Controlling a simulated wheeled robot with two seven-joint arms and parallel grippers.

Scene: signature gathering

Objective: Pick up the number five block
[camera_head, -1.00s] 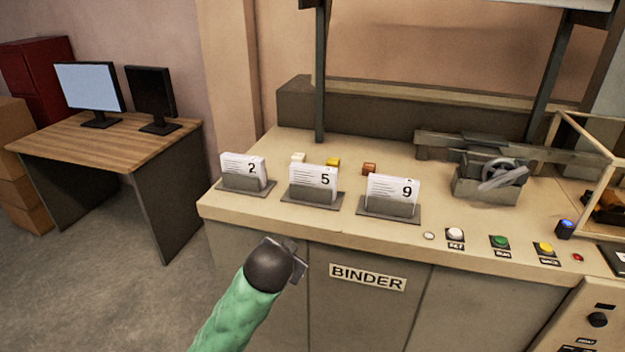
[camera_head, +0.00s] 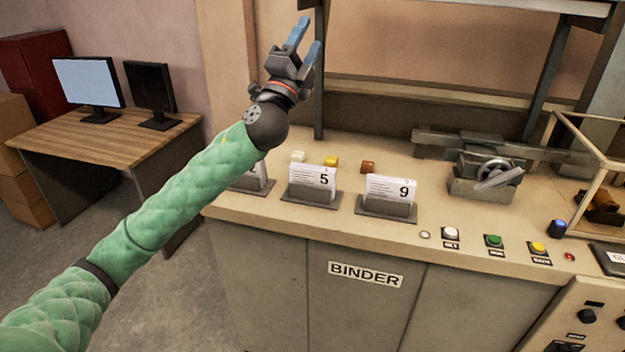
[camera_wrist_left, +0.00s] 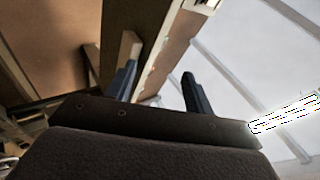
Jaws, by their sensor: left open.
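The number five block (camera_head: 313,182) is a white card stack marked 5. It stands upright in a dark holder on the beige binder counter, between the number 9 block (camera_head: 390,189) and the number 2 block (camera_head: 256,176), which my left arm partly covers. My left gripper (camera_head: 305,36) is raised above and behind the blocks, fingers pointing up, open and empty. In the left wrist view its two blue-grey fingers (camera_wrist_left: 160,88) are apart with nothing between them. My right gripper is not in view.
A clamp device (camera_head: 487,178) and several buttons (camera_head: 494,241) are at the right. A dark post (camera_head: 320,100) stands by my left gripper. A wooden desk (camera_head: 95,145) with two monitors is at the left.

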